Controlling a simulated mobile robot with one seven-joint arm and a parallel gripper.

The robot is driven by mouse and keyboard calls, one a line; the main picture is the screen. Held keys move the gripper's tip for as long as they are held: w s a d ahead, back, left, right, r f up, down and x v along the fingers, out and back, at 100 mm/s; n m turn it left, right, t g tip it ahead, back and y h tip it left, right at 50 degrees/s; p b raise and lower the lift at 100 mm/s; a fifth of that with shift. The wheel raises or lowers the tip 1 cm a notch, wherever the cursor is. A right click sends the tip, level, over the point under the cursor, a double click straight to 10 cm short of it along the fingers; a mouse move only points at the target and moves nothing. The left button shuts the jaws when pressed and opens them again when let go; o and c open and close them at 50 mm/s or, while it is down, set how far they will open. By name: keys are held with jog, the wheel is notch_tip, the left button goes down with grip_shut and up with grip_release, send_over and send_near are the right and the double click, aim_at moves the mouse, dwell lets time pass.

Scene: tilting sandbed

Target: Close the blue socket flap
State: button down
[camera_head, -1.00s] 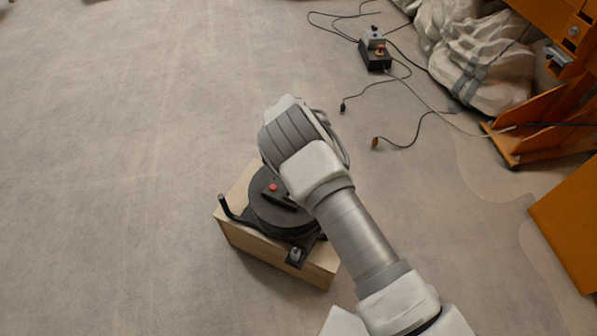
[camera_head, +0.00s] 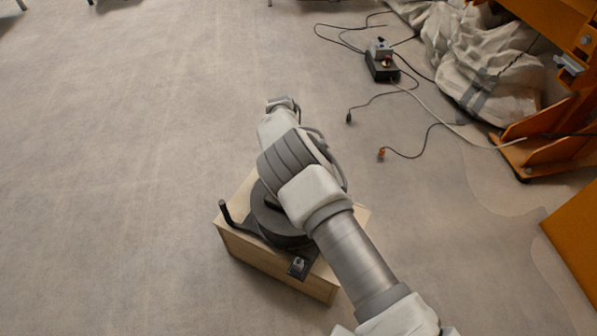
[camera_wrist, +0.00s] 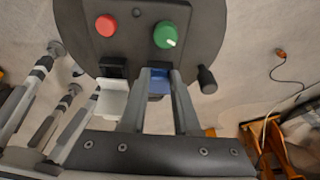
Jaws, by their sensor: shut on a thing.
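A black round device (camera_head: 266,222) sits on a wooden box (camera_head: 262,262) in the head view, partly hidden by my arm. In the wrist view its dark face (camera_wrist: 136,50) carries two sockets side by side. The blue socket flap (camera_wrist: 156,84) is at the right socket, below the green knob. My gripper (camera_wrist: 158,75) has one finger on each side of this flap and is shut on it. A pale grey flap (camera_wrist: 112,100) hangs out at the left socket, just left of my left finger. My gripper is hidden in the head view.
The face also has a red button (camera_wrist: 105,25) and a green knob (camera_wrist: 165,35). A black handle (camera_wrist: 207,80) sticks out close to the right of my fingers. Cables and a small control box (camera_head: 382,66) lie on the floor, upper right. The floor at left is clear.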

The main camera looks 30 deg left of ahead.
jog(key=c, duration=0.6)
grip_release()
jog(key=shift+f, duration=0.1)
jog(key=shift+c, duration=0.2)
jog(key=p+v, duration=0.4)
jog(key=v, duration=1.3)
jog(key=shift+w+r, duration=0.15)
jog(key=shift+r, duration=0.1)
